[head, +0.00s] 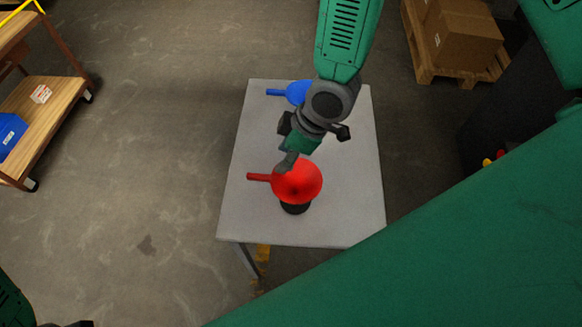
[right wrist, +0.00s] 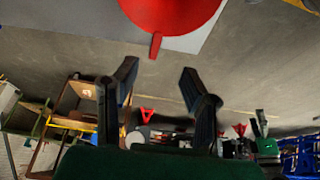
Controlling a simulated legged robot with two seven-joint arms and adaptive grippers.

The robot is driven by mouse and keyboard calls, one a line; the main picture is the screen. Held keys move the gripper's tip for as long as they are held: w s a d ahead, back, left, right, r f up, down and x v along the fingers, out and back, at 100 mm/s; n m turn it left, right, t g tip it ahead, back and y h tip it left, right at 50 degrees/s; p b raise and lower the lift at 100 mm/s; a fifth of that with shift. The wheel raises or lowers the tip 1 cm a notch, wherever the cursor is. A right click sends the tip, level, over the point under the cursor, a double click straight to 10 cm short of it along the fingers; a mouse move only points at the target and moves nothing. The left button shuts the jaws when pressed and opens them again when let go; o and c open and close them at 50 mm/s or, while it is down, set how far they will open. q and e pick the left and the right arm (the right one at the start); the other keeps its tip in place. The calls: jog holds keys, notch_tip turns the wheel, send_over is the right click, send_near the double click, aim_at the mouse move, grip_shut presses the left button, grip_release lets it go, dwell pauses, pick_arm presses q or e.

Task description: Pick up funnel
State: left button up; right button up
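A red funnel (head: 297,181) sits on a small black base (head: 295,208) near the front of a grey table (head: 345,210), its handle pointing left. The right wrist view shows the red funnel (right wrist: 172,10) at the top edge, cut off, its handle pointing down toward the gap between the fingers. My right gripper (head: 286,163) is by the funnel's far side, close to the handle; contact cannot be told from the head view. In the right wrist view my right gripper (right wrist: 157,80) has its fingers apart with nothing between them.
A blue funnel (head: 297,92) lies at the table's far edge, partly hidden by my arm. A wooden cart (head: 50,110) stands at left. Cardboard boxes (head: 462,35) on a pallet are at back right. The table's right side is clear.

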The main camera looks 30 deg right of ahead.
aim_at(266, 177)
jog(key=b+x, duration=0.1)
jog(key=x, duration=0.1)
jog(key=b+x, duration=0.4)
jog(key=x, duration=0.1)
jog(key=shift+w+d+f, duration=0.15)
jog(key=shift+d+f, duration=0.05)
jog(key=shift+d, duration=0.05)
jog(key=shift+a+f+b, duration=0.1)
jog(key=shift+a+b, duration=0.25)
jog(key=shift+a+f, duration=0.2)
jog(key=b+x, duration=0.4)
jog(key=shift+w+d+f, duration=0.2)
jog(key=shift+w+f, duration=0.05)
jog(key=shift+w, duration=0.15)
jog(key=shift+r, duration=0.15)
jog(key=shift+a, duration=0.2)
grip_shut()
